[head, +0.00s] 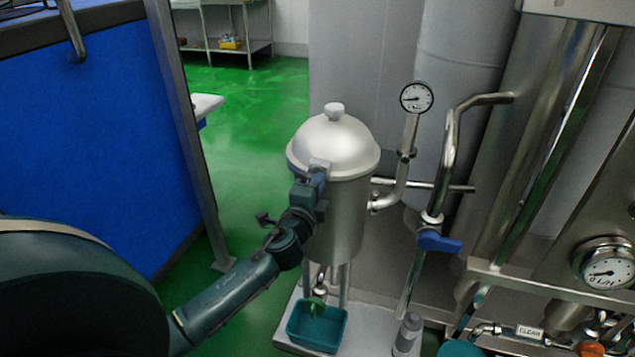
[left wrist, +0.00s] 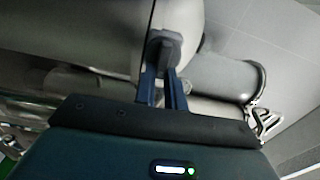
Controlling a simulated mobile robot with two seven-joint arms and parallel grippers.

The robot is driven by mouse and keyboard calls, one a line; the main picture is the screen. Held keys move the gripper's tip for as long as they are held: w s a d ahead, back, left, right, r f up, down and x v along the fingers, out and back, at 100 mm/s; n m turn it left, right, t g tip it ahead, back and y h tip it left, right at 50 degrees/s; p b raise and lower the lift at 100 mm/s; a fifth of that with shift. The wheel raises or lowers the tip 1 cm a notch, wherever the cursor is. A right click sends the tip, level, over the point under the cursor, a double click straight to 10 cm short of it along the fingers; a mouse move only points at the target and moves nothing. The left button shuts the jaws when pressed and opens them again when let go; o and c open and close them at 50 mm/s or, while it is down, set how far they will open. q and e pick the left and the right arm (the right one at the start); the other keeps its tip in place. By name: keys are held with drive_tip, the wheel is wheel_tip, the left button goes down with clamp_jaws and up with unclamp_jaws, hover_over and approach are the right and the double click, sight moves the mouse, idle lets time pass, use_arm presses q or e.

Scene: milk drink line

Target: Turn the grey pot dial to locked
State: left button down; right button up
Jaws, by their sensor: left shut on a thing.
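The steel pot (head: 338,225) with its domed lid (head: 335,146) stands at the middle of the head view. The grey pot dial (head: 319,164) sits at the front of the pot, near the lid's rim. It also shows as a dark grey knob (left wrist: 165,46) in the left wrist view. My left gripper (head: 317,178) reaches in from the lower left and is shut on the dial. Its two blue fingers are close together in the left wrist view (left wrist: 162,86). The fingers partly cover the dial, and I cannot read any lock marking. My right gripper is not in view.
A pressure gauge (head: 417,97) on a pipe and a blue valve handle (head: 438,241) stand right of the pot. A teal tray (head: 317,328) and a grey bottle (head: 408,334) are below. A blue panel (head: 90,130) rises at left. Green floor lies behind.

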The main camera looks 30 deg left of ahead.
use_arm(q)
drive_tip(key=shift+f+m, duration=0.1)
drive_tip(key=shift+m, duration=0.2)
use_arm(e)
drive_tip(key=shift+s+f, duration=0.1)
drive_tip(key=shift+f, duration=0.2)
use_arm(q)
drive_tip(key=c, duration=1.5)
unclamp_jaws()
drive_tip(key=shift+o, duration=0.2)
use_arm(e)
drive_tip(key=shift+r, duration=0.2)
use_arm(q)
drive_tip(key=v, duration=1.3)
drive_tip(key=shift+b, duration=0.3)
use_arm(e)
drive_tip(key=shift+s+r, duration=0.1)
use_arm(q)
drive_tip(key=shift+s, duration=0.1)
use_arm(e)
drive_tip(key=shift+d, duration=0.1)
